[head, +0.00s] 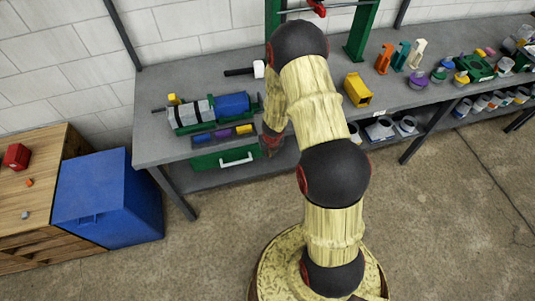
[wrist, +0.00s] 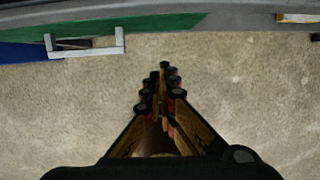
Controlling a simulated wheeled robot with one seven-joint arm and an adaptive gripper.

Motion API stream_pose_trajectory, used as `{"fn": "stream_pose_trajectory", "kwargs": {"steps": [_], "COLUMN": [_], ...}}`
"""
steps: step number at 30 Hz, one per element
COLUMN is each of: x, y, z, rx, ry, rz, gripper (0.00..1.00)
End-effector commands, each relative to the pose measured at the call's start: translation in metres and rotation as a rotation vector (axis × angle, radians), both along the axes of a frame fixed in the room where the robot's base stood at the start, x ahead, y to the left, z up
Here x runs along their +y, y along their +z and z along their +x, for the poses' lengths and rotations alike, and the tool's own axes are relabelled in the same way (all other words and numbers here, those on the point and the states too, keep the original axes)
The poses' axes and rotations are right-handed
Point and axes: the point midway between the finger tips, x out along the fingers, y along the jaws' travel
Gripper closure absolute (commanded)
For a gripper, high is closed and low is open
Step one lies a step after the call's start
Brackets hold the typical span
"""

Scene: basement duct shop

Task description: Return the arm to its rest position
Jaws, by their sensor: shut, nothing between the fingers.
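My gripper (wrist: 163,70) points away from the wrist camera, its two dark fingers converging to a closed tip with nothing held. Concrete floor shows around it in the wrist view. In the head view, my arm bends over at the top and comes down to my gripper (head: 271,147) by the front edge of the grey workbench (head: 225,80). It is just right of the green drawer (head: 205,163) with a white handle; whether they touch cannot be told. The drawer front's white handle also shows at the wrist view's upper left.
The bench holds a green fixture with a blue block (head: 232,103), a black-handled mallet (head: 258,69), a yellow box (head: 357,90) and several coloured parts at right. A blue bin (head: 108,195) and wooden cabinet (head: 30,190) stand at left. Open floor lies in front.

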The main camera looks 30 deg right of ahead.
Motion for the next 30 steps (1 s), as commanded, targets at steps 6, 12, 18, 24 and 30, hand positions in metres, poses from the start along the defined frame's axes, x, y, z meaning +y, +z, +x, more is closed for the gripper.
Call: {"fn": "stream_pose_trajectory", "kwargs": {"steps": [6, 12, 18, 24, 30], "x": [0.001, 0.001, 0.006, 0.048, 0.092], "y": [0.015, 0.015, 0.014, 0.01, 0.056], "z": [-0.004, -0.004, -0.004, -0.029, -0.057], "rx": [0.001, 0.001, 0.008, 0.045, -0.01], "ry": [-0.001, -0.001, 0.115, 0.641, 1.305], "rz": [0.001, 0.001, -0.01, 0.029, 0.038], "gripper": [1.0, 1.0, 1.0, 1.0, 1.0]}}
